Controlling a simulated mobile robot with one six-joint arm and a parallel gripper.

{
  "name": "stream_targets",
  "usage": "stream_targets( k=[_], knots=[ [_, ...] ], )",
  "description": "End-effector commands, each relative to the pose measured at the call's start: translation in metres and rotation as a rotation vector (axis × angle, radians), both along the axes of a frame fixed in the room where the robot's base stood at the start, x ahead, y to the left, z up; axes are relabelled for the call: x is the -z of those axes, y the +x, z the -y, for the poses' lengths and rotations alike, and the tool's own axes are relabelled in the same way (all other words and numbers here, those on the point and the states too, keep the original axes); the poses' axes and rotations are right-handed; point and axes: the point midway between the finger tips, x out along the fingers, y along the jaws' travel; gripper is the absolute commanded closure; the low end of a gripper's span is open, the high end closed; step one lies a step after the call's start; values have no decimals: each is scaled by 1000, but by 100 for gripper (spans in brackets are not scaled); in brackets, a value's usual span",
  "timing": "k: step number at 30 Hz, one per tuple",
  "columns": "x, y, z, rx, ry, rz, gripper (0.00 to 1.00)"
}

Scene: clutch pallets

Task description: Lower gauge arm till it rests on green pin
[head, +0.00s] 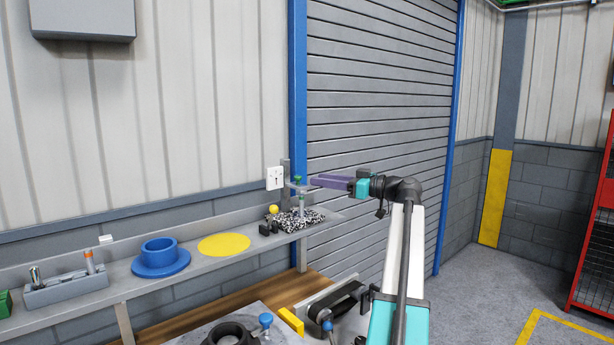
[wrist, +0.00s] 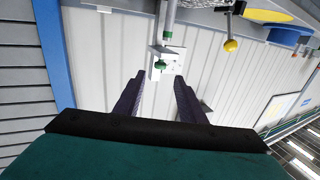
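The gauge (head: 286,170) stands at the right end of the shelf, with a white dial plate (head: 275,178) on its left. Its short grey arm (head: 298,188) carries a small green knob (head: 297,179); the knob also shows in the wrist view (wrist: 160,64). A grey upright pin with a green band (head: 302,197) stands below the arm; the band also shows in the wrist view (wrist: 167,38). I cannot tell whether arm and pin touch. My gripper (head: 313,181) points left at the gauge from the right. In the wrist view its purple fingers (wrist: 158,78) are apart and empty, with the knob beyond their tips.
A speckled base (head: 290,224) lies under the gauge, with a yellow ball (head: 273,209) beside the pin. A yellow disc (head: 224,244) and a blue flanged part (head: 160,262) lie left along the shelf (head: 120,285). A roller shutter (head: 390,110) is behind my arm.

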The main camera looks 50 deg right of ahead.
Motion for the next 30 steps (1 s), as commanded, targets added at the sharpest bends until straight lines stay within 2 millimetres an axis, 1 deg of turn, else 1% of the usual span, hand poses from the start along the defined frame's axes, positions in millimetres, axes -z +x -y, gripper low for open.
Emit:
stream_targets(
  k=[1,6,12,18,26,27,29,30],
  knots=[
    [-2,7,-2,-1,1,0,63],
    [-2,30,-9,0,1,-1,63],
    [-2,52,-15,1,1,0,63],
    [0,61,-17,1,0,0,63],
    [0,61,-17,2,0,0,63],
    [0,61,-17,2,0,0,65],
    [0,61,-17,2,0,0,75],
    [0,61,-17,2,0,0,82]
  ],
)
